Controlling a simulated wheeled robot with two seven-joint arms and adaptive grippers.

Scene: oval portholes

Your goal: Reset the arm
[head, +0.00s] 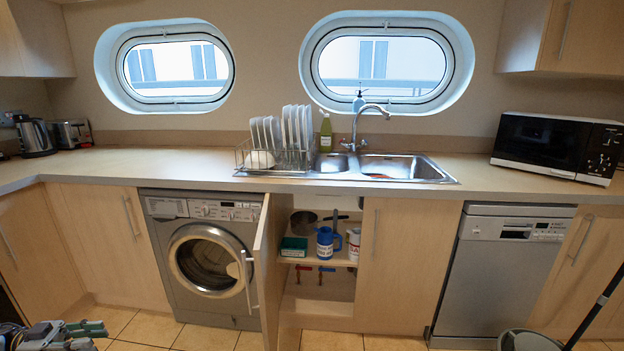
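My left gripper (88,335) shows in the bottom left corner of the head view, low in front of the cabinets and over the tiled floor. It is small and partly cut off by the frame edge, so I cannot tell whether its fingers are open or shut. I see no object held in it. My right gripper and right arm are not in view.
The under-sink cabinet door (268,270) stands open beside the washing machine (208,258). Inside are a blue jug (325,243), a green box (294,246) and a pot. A bin (527,341) stands at bottom right. The counter (150,165) is partly clear.

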